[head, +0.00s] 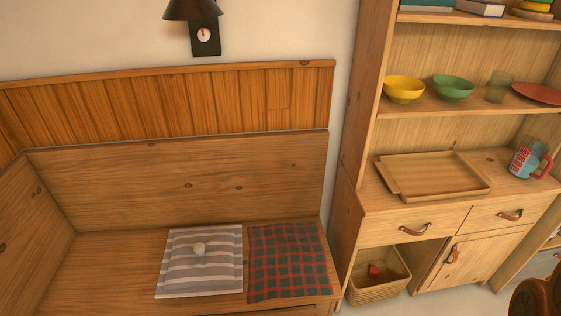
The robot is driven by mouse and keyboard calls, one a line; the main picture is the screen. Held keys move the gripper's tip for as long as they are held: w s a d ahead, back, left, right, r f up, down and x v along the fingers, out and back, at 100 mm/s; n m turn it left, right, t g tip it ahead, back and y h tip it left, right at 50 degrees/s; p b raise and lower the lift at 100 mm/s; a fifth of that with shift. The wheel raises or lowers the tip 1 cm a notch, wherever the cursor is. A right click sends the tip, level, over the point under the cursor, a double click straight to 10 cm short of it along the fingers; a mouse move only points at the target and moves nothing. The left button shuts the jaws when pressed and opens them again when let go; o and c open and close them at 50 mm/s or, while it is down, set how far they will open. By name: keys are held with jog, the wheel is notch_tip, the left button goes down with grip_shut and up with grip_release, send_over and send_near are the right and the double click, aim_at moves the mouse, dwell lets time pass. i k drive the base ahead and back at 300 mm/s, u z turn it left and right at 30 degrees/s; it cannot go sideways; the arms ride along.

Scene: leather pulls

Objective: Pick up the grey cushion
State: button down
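A grey cushion (207,270) with pale stripes lies flat on the seat of the wooden corner bench (110,262). A small pale rounded knob or tuft shows at its upper middle. A dark checked cloth (288,262) with red lines lies just to its right on the same seat, close along its edge. My gripper is not clearly seen in the head view.
A wooden hutch (350,225) stands right of the bench, with bowls, a tray (430,176) and a mug (526,160) on it. A woven basket (379,289) sits in its lower opening. The seat left of the cushion is clear.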

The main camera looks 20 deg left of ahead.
aim_at(199, 261)
jog(key=u, duration=2.55)
jog(key=i, duration=1)
jog(key=z, duration=0.15)
